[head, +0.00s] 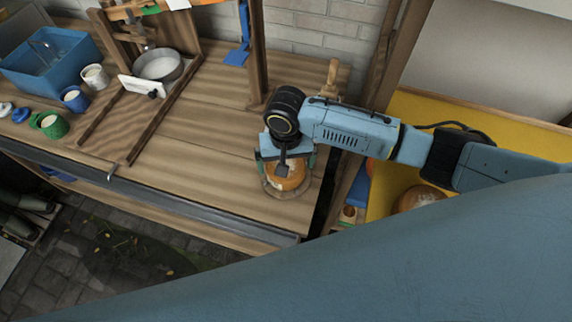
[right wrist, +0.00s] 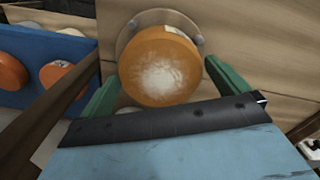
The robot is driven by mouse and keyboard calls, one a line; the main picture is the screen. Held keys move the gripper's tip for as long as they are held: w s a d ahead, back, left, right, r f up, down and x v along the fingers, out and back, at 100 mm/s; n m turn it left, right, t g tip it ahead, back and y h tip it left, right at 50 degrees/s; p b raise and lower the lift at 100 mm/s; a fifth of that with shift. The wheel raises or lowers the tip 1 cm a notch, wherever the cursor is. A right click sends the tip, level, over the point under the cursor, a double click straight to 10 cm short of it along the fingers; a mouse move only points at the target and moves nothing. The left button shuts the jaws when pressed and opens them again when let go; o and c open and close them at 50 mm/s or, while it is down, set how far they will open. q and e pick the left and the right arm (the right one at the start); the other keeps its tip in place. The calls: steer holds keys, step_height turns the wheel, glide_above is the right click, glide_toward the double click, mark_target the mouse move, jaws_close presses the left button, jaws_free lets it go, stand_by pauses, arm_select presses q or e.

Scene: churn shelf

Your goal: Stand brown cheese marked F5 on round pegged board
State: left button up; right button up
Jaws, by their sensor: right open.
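An orange-brown round cheese (head: 290,181) sits on a round pegged board (head: 269,188) near the front right of the wooden counter. In the right wrist view the cheese (right wrist: 160,68) has a pale, worn top and a light label on its side; no mark is readable. The board (right wrist: 128,36) shows as a rim behind it with small round pegs. My right gripper (head: 286,164) is above the cheese. Its green fingers (right wrist: 163,72) are open, one on each side, with gaps visible beside the cheese. The cheese's underside is hidden. My left gripper is not in view.
More cheeses (right wrist: 57,75) lie on a blue surface (right wrist: 85,50) at the left of the wrist view. A yellow surface (head: 388,185) with another cheese (head: 420,198) is right. A blue bin (head: 50,62), cups (head: 75,98) and a pan (head: 158,64) stand left. The middle counter is clear.

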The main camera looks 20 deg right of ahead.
step_height(320, 180, up, 11)
steer(key=p, duration=0.1)
steer(key=shift+r, duration=0.2)
